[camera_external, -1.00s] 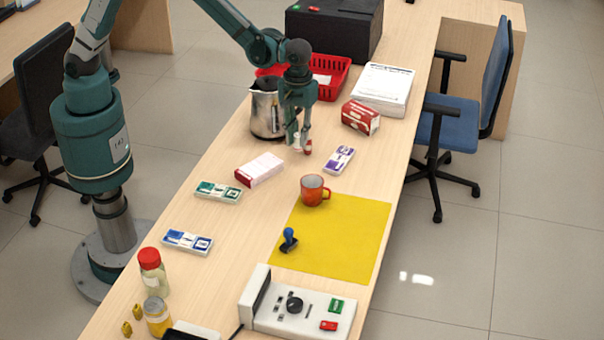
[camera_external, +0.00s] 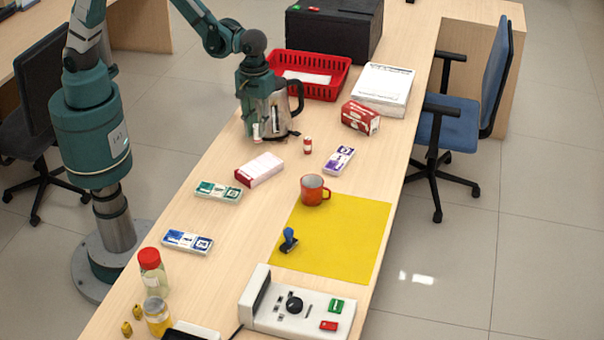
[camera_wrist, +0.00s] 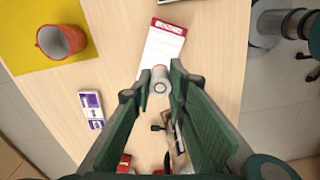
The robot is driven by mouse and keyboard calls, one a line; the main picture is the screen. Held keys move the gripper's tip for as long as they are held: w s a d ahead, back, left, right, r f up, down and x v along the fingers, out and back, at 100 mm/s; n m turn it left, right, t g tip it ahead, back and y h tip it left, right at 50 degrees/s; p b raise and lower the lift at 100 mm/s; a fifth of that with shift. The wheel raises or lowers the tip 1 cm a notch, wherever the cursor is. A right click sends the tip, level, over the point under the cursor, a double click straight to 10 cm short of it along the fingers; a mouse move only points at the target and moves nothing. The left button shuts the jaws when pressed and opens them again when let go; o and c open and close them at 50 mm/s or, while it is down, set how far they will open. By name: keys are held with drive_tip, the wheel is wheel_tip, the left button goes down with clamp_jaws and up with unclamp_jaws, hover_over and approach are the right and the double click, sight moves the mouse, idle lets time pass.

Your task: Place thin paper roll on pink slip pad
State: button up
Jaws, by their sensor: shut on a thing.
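My gripper (camera_wrist: 159,88) is shut on a thin white paper roll (camera_wrist: 160,79), whose round end faces the wrist camera. In the external view, my gripper (camera_external: 262,135) is in front of the metal jug, and the roll (camera_external: 256,132) shows as a small pale piece at the fingertips. The pink slip pad (camera_external: 260,170), a pale block with a red end, lies on the counter below and a little right of the gripper. It also shows in the wrist view (camera_wrist: 160,50), just beyond the roll. The roll appears held above the counter, apart from the pad.
The metal jug (camera_external: 281,112) stands close behind the gripper. A small red-and-white cylinder (camera_external: 307,145) and a purple-white packet (camera_external: 339,160) lie right of the pad. An orange mug (camera_external: 313,190) stands at the yellow mat (camera_external: 350,235). A green-white packet (camera_external: 218,192) lies nearer the front.

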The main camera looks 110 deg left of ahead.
hover_over(259, 166)
drive_tip(key=shift+a+f+b, duration=0.1)
drive_tip(key=shift+f+b, duration=0.3)
drive_tip(key=shift+f, duration=2.75)
drive_tip(key=shift+f, duration=1.85)
drive_tip(key=shift+f+b, duration=0.2)
drive_tip(key=shift+b, duration=0.3)
drive_tip(key=o, duration=0.7)
drive_tip(key=shift+r, duration=0.15)
drive_tip(key=shift+r+p, duration=0.95)
drive_tip(key=shift+r, duration=5.1)
